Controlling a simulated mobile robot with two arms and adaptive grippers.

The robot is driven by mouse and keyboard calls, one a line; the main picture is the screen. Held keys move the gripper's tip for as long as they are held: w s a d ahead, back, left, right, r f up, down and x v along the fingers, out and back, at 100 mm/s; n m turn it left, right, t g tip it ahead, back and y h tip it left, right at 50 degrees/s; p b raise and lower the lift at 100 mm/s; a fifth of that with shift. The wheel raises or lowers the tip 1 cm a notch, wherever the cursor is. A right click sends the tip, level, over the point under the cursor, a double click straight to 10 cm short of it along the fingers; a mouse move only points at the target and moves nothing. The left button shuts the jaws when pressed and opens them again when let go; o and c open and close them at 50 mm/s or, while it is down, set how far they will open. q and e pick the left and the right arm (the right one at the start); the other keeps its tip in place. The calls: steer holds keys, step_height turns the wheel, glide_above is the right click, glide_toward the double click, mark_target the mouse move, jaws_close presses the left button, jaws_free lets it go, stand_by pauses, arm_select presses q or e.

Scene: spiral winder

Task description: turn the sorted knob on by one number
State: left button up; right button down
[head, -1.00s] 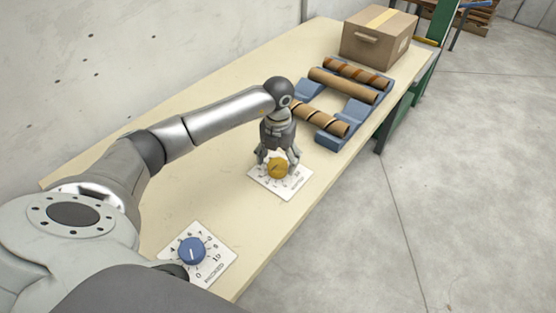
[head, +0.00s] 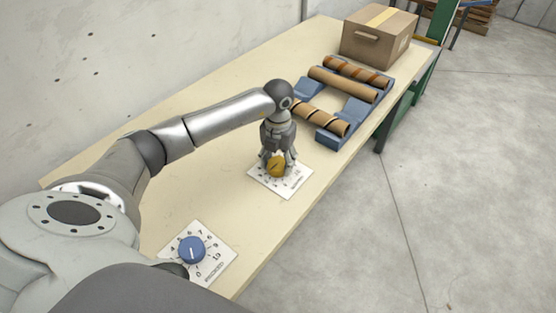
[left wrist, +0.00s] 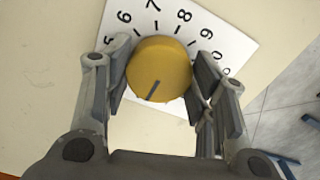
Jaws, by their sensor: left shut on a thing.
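The yellow knob (head: 276,167) stands on a white numbered plate (head: 282,188) on the table; I take it to be the sorted knob, though its label is too small to read. My left gripper (head: 278,163) is over it from above, shut on it. In the left wrist view my left gripper (left wrist: 161,80) has a finger on each side of the yellow knob (left wrist: 158,65). The knob's dark mark points toward the lower left there. The numbers 6, 7, 8 and 9 show on the plate (left wrist: 220,45) beyond it. My right gripper is not in view.
A blue knob (head: 192,250) on its own numbered plate (head: 214,270) is nearer to me. Several cardboard tubes (head: 343,85) lie on blue cradles (head: 333,137) farther along the table (head: 205,130). A closed cardboard box (head: 378,35) stands at the far end.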

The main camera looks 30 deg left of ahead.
arm_select(q)
steer(key=m+b, duration=0.1)
steer(key=m, duration=0.1)
steer(key=shift+m+b, duration=0.3)
steer(key=shift+m, duration=0.1)
steer(key=shift+m+b, duration=0.55)
steer(key=shift+m, duration=0.75)
steer(key=o, duration=1)
steer(key=shift+r, duration=0.1)
